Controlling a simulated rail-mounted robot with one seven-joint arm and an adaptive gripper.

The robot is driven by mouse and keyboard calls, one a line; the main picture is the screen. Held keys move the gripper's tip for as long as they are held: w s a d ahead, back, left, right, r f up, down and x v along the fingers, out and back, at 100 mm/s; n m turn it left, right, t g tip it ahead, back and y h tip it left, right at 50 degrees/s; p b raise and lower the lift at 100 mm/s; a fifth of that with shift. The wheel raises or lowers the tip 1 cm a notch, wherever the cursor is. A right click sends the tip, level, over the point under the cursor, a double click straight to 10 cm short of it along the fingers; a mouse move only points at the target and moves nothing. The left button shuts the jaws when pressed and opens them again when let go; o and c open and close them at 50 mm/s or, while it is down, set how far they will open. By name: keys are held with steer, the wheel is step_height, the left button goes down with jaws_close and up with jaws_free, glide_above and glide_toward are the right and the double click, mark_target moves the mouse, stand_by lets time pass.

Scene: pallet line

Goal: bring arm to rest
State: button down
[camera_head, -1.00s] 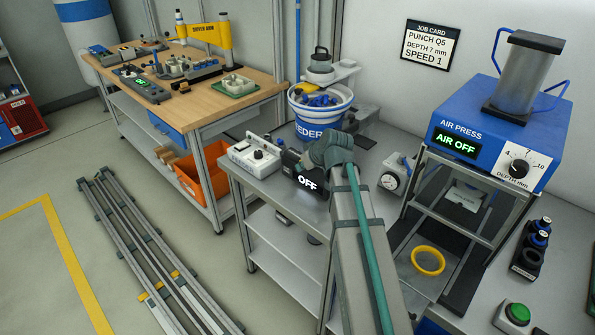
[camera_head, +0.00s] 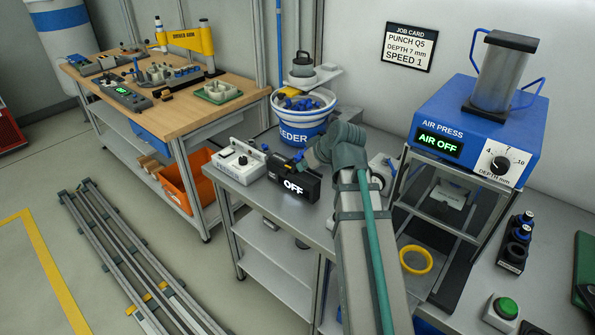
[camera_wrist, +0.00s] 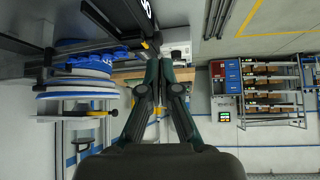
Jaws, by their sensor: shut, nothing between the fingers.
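My arm rises from the bottom of the head view and bends at the wrist above the metal bench (camera_head: 255,200). My gripper (camera_wrist: 158,62) shows in the wrist view with its two dark fingers close together at the tips and nothing between them. In the head view the gripper is small and partly hidden by the wrist, close to the black box with the OFF display (camera_head: 294,187). I cannot tell from that view whether it touches the box.
The feeder bowl (camera_head: 303,128) stands behind the wrist, with the white control box (camera_head: 238,160) to its left. The air press (camera_head: 470,135), reading AIR OFF, stands at the right. A yellow ring (camera_head: 416,260) lies below it. The floor at left holds long rails (camera_head: 125,260).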

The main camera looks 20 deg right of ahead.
steer(key=s+a+f+g+p, duration=0.1)
steer(key=f, duration=0.3)
steer(key=s+a+f+g+p, duration=0.2)
steer(key=f, duration=0.2)
steer(key=s+a+f+n+g+p, duration=0.1)
steer(key=a+f, duration=0.1)
steer(key=f, duration=0.2)
steer(key=shift+s+a, duration=0.15)
steer(key=shift+s, duration=0.2)
steer(key=s+a+f+g+p, duration=0.1)
steer(key=s+a+f+g, duration=0.1)
steer(key=s+f, duration=0.45)
steer(key=s+a+f+g, duration=0.2)
steer(key=s+f, duration=0.1)
steer(key=f, duration=0.7)
steer(key=s+a+f+m+g+h+b, duration=0.1)
steer(key=s+f+m+g+b, duration=0.3)
steer(key=s+f, duration=2.2)
steer(key=s+g+h+b, duration=0.1)
steer(key=s+g, duration=0.1)
steer(key=s, duration=0.2)
steer(key=shift+f+m+g+h, duration=0.2)
steer(key=shift+m+g+h, duration=0.1)
steer(key=shift+m, duration=0.1)
